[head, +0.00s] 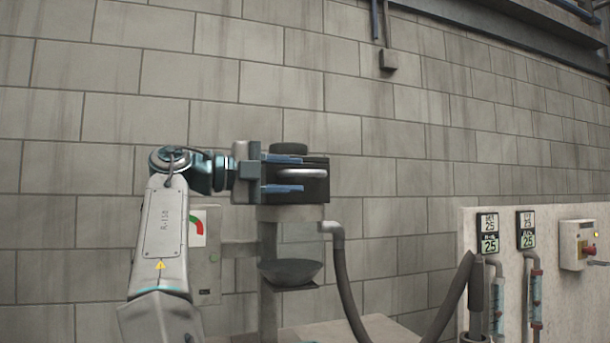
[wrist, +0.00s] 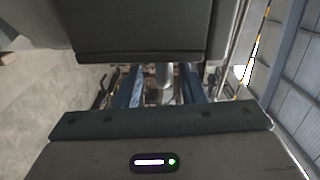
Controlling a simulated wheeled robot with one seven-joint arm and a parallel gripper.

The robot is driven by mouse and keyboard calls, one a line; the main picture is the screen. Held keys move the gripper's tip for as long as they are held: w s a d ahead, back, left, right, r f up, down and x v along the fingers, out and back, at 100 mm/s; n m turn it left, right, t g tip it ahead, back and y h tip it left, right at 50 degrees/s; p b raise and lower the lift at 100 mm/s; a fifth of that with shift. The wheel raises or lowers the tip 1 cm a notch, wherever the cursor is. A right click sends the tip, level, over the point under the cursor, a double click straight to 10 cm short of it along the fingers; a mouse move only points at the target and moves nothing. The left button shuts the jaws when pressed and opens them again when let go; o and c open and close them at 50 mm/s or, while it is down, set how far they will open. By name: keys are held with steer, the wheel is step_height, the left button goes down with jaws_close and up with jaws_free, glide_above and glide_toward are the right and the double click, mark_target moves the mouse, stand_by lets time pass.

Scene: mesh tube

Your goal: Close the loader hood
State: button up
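The loader hood appears to be the dark box (head: 318,193) with a pale bar handle (head: 301,174) on its front, in the middle of the head view. I cannot tell how far the hood stands open. My gripper (head: 301,174) is at the hood, its two blue fingers spread, one above and one below the handle in the head view. Gaps show between the fingers and the handle. In the wrist view, my gripper (wrist: 163,88) has its blue fingers apart, with the grey handle (wrist: 166,78) between them. A large dark panel (wrist: 145,28) fills the top of that view.
Below the hood are a pale block (head: 290,213) and a dark bowl (head: 291,271). A grey hose (head: 342,280) hangs to the right. A pale panel with gauges (head: 548,245) stands farther right. A block wall (head: 420,110) closes off the back.

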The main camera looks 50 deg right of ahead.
steer(key=p+v, duration=0.1)
steer(key=v, duration=0.8)
steer(key=shift+w+a+p, duration=0.2)
steer(key=shift+a+p, duration=0.15)
steer(key=shift+p, duration=0.05)
